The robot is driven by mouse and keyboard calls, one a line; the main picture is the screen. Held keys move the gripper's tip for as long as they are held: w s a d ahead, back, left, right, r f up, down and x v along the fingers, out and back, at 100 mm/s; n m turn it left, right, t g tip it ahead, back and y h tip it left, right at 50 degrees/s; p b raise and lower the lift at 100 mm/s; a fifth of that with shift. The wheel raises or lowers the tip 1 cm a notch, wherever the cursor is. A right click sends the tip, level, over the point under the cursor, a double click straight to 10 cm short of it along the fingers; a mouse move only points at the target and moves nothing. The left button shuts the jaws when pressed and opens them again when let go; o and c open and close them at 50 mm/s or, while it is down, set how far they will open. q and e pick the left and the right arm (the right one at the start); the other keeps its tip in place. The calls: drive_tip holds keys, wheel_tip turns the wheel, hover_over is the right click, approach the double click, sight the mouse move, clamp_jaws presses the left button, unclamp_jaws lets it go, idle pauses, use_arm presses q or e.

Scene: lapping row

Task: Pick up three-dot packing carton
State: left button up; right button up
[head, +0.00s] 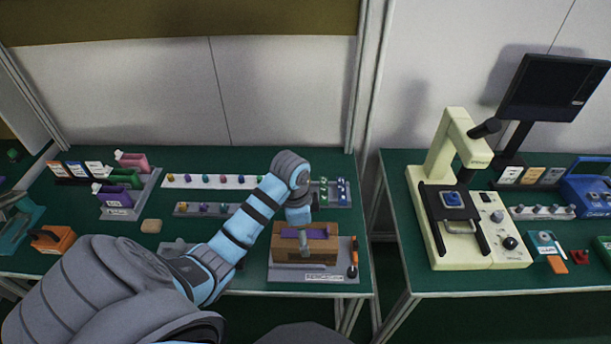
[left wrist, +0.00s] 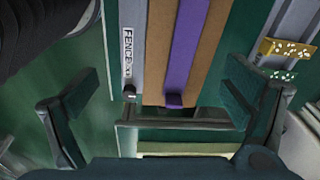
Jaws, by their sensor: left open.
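My right gripper is not in view.
An orange-handled tool (head: 353,260) stands right of the carton. Behind are a white strip of small coloured parts (head: 205,181) and a rack of pink and purple containers (head: 118,196). A gap separates the right bench, which holds a cream microscope-like machine (head: 442,200).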

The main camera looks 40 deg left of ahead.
sight(327, 256)
use_arm(q)
drive_tip(key=shift+m+h, duration=0.3)
drive_tip(key=shift+m, duration=0.3)
drive_tip(key=w+r, duration=0.1)
drive_tip(key=w+a+r, duration=0.1)
drive_tip(key=w+r, duration=0.1)
drive_tip(key=shift+a+r, duration=0.15)
drive_tip(key=shift+a, duration=0.2)
drive_tip(key=f, duration=0.4)
drive_tip(key=f+b, duration=0.1)
drive_tip(key=f, duration=0.4)
drive_tip(key=f+b, duration=0.1)
drive_tip(key=f, duration=0.4)
drive_tip(key=shift+s+d, duration=0.15)
drive_tip(key=shift+d, duration=0.2)
drive_tip(key=shift+r, duration=0.1)
drive_tip(key=c, duration=1.3)
